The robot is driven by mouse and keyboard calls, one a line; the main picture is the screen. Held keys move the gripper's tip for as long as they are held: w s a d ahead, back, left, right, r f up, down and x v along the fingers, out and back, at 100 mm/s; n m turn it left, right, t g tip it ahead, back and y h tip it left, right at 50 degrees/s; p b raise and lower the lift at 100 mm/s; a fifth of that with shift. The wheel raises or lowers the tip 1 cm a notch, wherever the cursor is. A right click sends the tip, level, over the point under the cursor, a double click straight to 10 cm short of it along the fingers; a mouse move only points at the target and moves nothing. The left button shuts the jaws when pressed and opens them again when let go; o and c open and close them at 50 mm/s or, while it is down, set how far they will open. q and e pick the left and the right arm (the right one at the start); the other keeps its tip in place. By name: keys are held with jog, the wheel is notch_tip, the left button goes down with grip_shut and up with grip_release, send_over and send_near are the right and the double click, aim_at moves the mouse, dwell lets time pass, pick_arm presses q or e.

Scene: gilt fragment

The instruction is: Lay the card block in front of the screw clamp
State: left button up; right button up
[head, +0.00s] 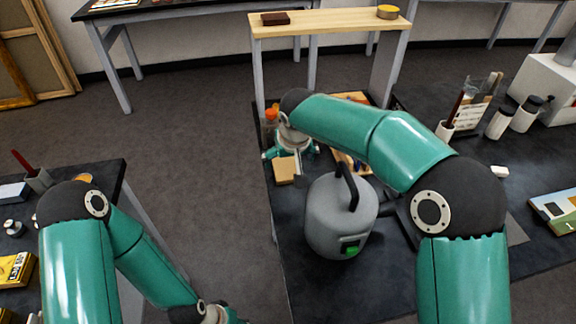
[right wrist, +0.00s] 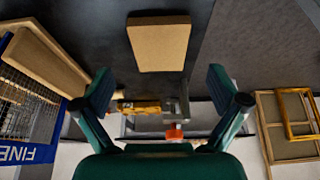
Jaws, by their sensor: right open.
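The card block (head: 285,170) is a tan, flat block on the dark bench, just below my right gripper in the head view. It also shows in the right wrist view (right wrist: 160,43), lying flat beyond the fingertips. My right gripper (head: 290,153) is open and empty, its teal fingers (right wrist: 162,85) apart and not touching the block. The screw clamp (right wrist: 184,103), grey with an orange handle, shows between the fingers in the right wrist view; in the head view only an orange part (head: 271,114) shows behind the gripper. My left gripper is mostly cut off at the bottom edge.
A grey canister (head: 337,218) with a black handle and green switch stands close in front of the block. A blue-edged mesh item (right wrist: 30,110) and a tan tray (right wrist: 48,62) lie beside the gripper. A wooden shelf (head: 340,22) rises behind.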

jog(key=v, duration=0.7)
jog(key=shift+r, duration=0.1)
